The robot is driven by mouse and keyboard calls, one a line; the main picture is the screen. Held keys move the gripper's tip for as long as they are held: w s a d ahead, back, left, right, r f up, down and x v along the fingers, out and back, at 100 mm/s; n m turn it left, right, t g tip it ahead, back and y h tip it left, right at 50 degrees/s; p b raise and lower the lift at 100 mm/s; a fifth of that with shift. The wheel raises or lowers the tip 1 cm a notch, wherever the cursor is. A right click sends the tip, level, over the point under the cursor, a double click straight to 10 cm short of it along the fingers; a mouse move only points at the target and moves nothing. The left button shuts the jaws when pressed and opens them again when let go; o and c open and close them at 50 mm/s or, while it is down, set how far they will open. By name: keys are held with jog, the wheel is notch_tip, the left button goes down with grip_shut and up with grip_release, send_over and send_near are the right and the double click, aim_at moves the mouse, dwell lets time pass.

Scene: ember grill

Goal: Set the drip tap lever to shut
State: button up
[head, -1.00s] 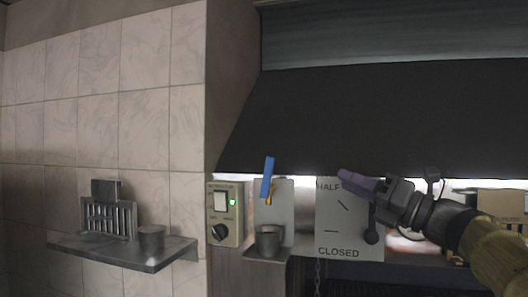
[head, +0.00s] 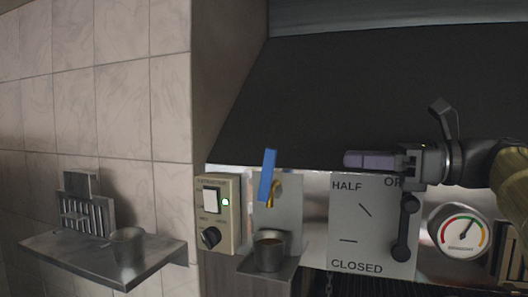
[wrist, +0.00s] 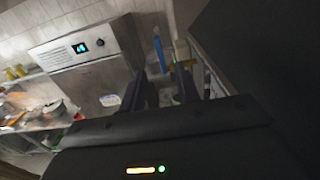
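The drip tap has a blue lever (head: 267,175) standing nearly upright, its top leaning slightly right, above a small brass body (head: 273,193) on a pale plate. A metal cup (head: 269,252) stands below on a small shelf. My gripper (head: 348,160) is to the right of the lever, clearly apart from it, with its purple fingers pointing left. In the wrist view, the fingers (wrist: 165,78) are spread with nothing between them. The blue lever (wrist: 159,48) and brass tap (wrist: 182,65) show beyond the fingertips.
A switch box (head: 218,213) with a green light is left of the tap. A HALF/CLOSED plate (head: 345,235) with a dark lever (head: 405,228) and a gauge (head: 460,232) are to the right. The dark hood (head: 350,110) slopes above. A wall shelf (head: 105,262) holds another cup.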

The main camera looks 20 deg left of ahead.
jog(key=p, duration=0.9)
send_over(260, 188)
jog(key=shift+w+d+r, duration=0.25)
jog(key=shift+d, duration=0.15)
jog(key=shift+a+f, duration=0.2)
jog(key=shift+a, duration=0.4)
grip_shut()
